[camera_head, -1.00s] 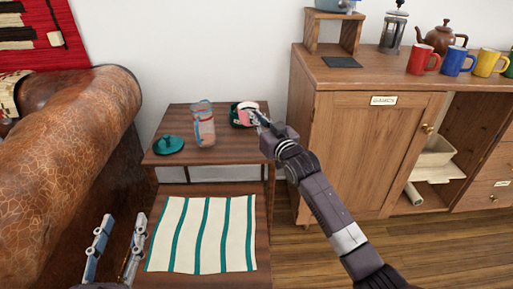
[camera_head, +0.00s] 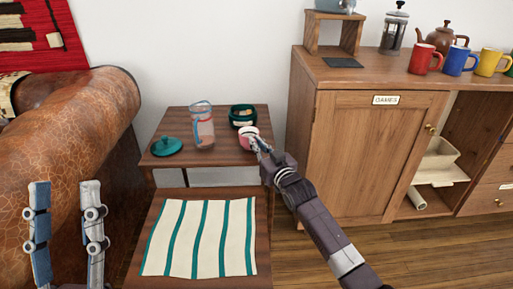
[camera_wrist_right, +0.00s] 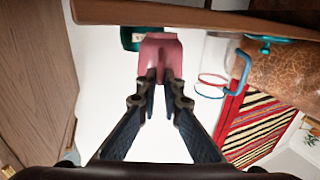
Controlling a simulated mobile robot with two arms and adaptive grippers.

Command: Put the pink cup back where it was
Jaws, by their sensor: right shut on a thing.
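The pink cup (camera_head: 248,138) is at the right front part of the small wooden side table (camera_head: 179,119). My right gripper (camera_head: 262,147) is shut on it. In the right wrist view the pink cup (camera_wrist_right: 158,50) is between the fingers of my right gripper (camera_wrist_right: 160,78). I cannot tell whether its base touches the table. A dark green container (camera_head: 241,122) stands just behind the cup, with something tan inside. My left gripper (camera_head: 66,212) is open and empty at the lower left, in front of the leather sofa.
A striped cloth (camera_head: 200,238) lies on the lower surface in front. A wooden cabinet (camera_head: 352,155) stands to the right, with several mugs and a teapot on top.

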